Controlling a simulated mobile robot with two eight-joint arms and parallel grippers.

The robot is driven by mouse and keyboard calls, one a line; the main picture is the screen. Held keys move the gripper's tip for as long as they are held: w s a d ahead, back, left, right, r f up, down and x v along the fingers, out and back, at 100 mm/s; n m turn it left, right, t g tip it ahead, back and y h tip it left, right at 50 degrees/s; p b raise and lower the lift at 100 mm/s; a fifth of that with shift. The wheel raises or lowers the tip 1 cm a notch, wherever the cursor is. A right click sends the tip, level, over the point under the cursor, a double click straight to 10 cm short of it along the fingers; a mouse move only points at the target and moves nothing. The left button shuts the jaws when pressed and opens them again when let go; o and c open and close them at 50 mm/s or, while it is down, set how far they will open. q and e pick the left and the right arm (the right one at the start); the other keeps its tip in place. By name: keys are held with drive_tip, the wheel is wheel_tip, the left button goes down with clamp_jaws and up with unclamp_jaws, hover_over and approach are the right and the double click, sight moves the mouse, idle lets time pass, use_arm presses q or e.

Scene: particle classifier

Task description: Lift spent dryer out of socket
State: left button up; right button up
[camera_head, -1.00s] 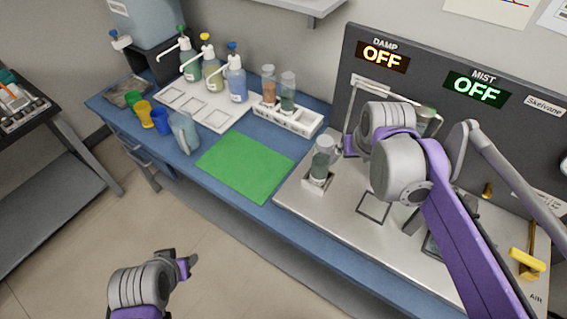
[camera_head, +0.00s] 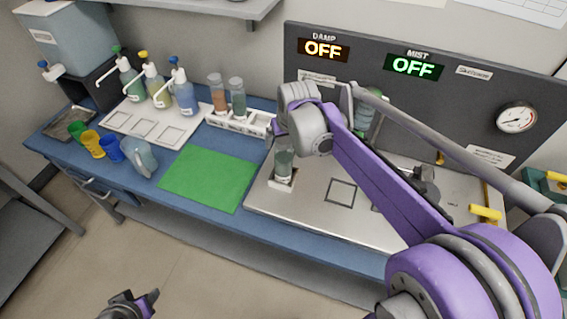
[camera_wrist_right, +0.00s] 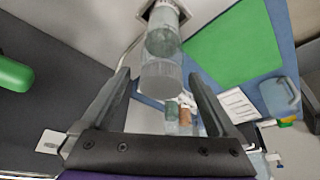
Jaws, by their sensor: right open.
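The dryer, a clear cylinder with grey-green filling (camera_head: 284,163), stands upright in a small square socket (camera_head: 282,186) at the left of the metal plate. My right gripper's hand and fingers are mostly hidden behind its wrist in the head view, just above and right of the dryer. In the right wrist view the right gripper (camera_wrist_right: 160,76) is open, its fingers on either side of the clear cylinder's near end (camera_wrist_right: 162,45). I cannot tell whether they touch it. My left gripper (camera_head: 146,300) is at the bottom edge, partly cut off, away from the bench.
A green mat (camera_head: 207,179) lies left of the plate. A white rack (camera_head: 240,123) holds two cylinders, brown and green. Pump bottles (camera_head: 158,90) and coloured cups (camera_head: 112,149) stand further left. The dark panel (camera_head: 455,90) behind reads DAMP OFF and MIST OFF.

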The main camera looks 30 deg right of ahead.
drive_tip(key=x, duration=0.3)
drive_tip(key=shift+r, duration=0.1)
clamp_jaws()
idle(0.4)
